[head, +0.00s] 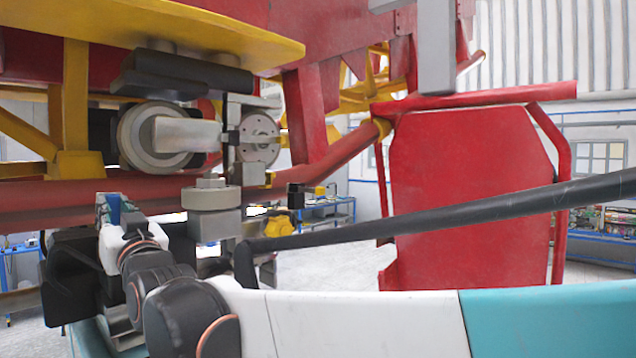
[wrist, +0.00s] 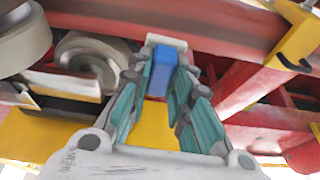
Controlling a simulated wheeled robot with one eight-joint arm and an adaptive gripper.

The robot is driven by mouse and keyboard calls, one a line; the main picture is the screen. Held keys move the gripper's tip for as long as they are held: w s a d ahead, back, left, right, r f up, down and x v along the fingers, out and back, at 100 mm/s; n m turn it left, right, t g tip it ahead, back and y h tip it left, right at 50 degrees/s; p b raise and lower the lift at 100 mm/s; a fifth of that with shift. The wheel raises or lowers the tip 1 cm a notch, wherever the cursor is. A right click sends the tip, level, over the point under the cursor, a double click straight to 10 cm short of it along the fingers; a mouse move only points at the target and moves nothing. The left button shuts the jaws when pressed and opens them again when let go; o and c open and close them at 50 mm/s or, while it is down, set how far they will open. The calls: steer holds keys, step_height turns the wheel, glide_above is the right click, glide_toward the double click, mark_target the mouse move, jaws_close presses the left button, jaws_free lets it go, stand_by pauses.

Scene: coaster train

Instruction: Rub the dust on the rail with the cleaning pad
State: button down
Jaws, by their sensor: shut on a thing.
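My gripper (wrist: 163,68) is shut on the blue cleaning pad (wrist: 162,80), which sits between its teal-lined fingers. The pad's far end has a pale edge and is close to the red rail (wrist: 215,24); I cannot tell whether it touches. In the head view my gripper (head: 113,218) is at the lower left, mostly hidden behind my own wrist, with a bit of the blue pad (head: 114,205) showing. The red rail (head: 60,196) runs just above and behind it. I cannot make out the dust in either view.
Train wheels (head: 160,135) and a grey metal guide wheel (head: 211,198) are close to the rail, right of my gripper. A yellow support (head: 76,110) rises from the rail. A dark bar (head: 430,215) crosses to the right. A large red panel (head: 465,190) stands farther back.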

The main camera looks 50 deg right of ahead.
steer(key=shift+s+d+r, duration=0.1)
steer(key=shift+s+d, duration=0.25)
steer(key=shift+d, duration=0.3)
steer(key=shift+w, duration=0.1)
steer(key=s+p, duration=0.1)
steer(key=s, duration=0.2)
steer(key=shift+s+a, duration=0.1)
steer(key=shift+s, duration=0.1)
step_height(320, 180, down, 35)
steer(key=b, duration=3.4)
steer(key=shift+b, duration=0.4)
